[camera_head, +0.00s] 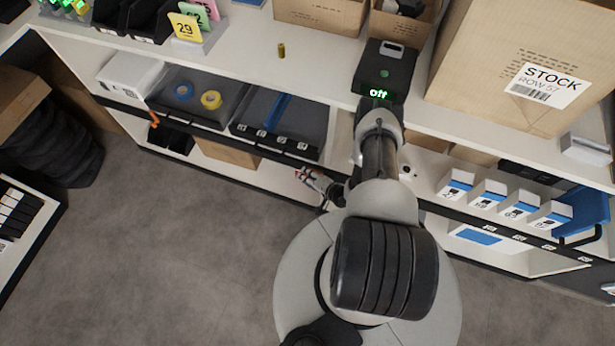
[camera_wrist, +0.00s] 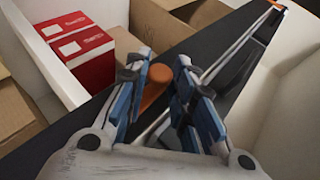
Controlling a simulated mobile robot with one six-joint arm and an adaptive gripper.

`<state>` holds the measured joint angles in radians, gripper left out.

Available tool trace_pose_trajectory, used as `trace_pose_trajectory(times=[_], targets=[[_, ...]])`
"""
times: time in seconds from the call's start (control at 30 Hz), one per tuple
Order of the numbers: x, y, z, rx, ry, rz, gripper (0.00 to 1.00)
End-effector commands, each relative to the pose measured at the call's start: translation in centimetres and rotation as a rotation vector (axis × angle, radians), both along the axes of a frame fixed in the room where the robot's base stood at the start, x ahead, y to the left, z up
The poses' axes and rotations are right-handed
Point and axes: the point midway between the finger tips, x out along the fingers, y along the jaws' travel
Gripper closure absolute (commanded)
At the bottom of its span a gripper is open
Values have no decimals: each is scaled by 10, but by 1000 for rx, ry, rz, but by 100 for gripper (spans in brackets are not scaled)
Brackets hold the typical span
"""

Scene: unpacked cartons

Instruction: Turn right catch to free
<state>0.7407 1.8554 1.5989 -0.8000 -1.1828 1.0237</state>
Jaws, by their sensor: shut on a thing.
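The right catch is an orange lever (camera_wrist: 155,95) on a dark bar (camera_wrist: 62,132) in the wrist view. My gripper (camera_wrist: 165,78) has its blue-and-grey fingers on both sides of the lever and is shut on it. The lever's lower part is partly hidden by the fingers. In the head view my gripper (camera_head: 318,183) is low at the shelf front, and the right catch cannot be made out there. Another orange catch (camera_head: 154,119) shows at the bar's left end in the head view, and an orange piece (camera_wrist: 277,5) shows at the bar's far end in the wrist view.
Red-and-white boxes (camera_wrist: 80,48) and brown cartons (camera_wrist: 160,25) lie behind the bar. White boxes (camera_head: 490,195) stand to the right. The grey floor (camera_head: 170,250) is clear at the left.

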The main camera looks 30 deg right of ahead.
Motion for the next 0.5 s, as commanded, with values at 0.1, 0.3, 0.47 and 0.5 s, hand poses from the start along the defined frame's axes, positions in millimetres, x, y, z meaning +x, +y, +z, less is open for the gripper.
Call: trace_pose_trajectory(times=[0.1,0.3,0.47,0.5], targets=[[6,-8,4,-13,-16,-9,100],[6,-8,4,-12,-15,-9,65],[5,-7,3,-11,-12,-8,58],[5,-6,3,-9,-12,-8,58]])
